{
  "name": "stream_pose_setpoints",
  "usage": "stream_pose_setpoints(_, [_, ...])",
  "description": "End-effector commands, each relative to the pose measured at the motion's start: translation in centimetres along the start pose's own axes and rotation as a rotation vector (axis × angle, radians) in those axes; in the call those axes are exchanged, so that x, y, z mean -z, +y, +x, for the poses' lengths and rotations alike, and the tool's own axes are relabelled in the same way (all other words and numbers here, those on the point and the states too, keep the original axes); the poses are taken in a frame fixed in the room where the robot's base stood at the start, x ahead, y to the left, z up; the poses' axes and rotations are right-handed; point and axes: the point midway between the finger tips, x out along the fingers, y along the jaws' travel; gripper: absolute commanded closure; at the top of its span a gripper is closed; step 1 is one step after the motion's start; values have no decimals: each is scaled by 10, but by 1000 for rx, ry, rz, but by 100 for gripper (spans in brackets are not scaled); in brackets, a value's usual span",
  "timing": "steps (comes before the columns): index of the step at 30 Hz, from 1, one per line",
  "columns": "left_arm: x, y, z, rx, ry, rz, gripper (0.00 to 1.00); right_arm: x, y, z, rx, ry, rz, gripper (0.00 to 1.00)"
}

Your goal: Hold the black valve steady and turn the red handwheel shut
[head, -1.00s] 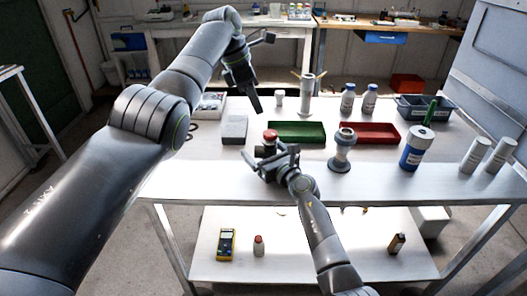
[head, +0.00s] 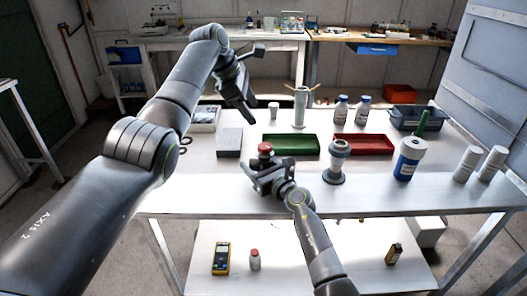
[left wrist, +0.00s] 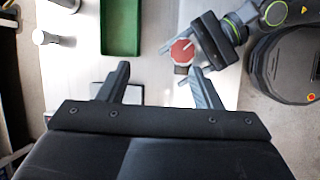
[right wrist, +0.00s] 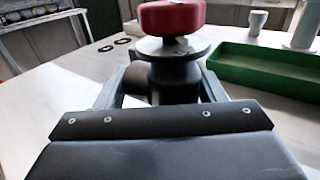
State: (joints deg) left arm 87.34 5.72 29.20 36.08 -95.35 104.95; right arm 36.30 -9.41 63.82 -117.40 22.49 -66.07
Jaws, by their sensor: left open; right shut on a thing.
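The black valve (right wrist: 175,78) stands upright on the table, with the red handwheel (right wrist: 171,17) on top. In the head view the red handwheel (head: 265,149) shows just above my right gripper (head: 268,172). My right gripper is shut on the black valve's body, below the handwheel; its fingers also show in the right wrist view (right wrist: 160,95). My left gripper (head: 244,104) is open and empty, above the table behind and to the left of the valve. In the left wrist view the handwheel (left wrist: 182,50) lies beyond the open left fingers (left wrist: 160,85). The valve's lower part is mostly hidden.
A green tray (head: 291,152) lies behind the valve and a red tray (head: 390,152) to the right. A grey flanged fitting (head: 336,160) stands right of the valve. A grey block (head: 229,143) lies to the left. The table's front left is clear.

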Motion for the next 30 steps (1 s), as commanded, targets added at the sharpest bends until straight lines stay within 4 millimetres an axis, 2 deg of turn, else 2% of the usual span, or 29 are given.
stream_pose_setpoints(7, [-4,21,-12,-234,-69,453,41,0,0,0,0,1,1,67])
stream_pose_setpoints(15, [-9,28,-35,-511,-35,940,41,0,0,0,0,1,1,67])
stream_pose_setpoints(23, [-11,13,-43,-763,95,1364,41,0,0,0,0,1,1,67])
stream_pose_setpoints(26, [-8,2,-34,-846,163,1501,41,1,0,0,0,1,1,67])
stream_pose_setpoints(30, [-2,-20,-10,-948,272,1660,41,1,0,0,0,1,1,67])
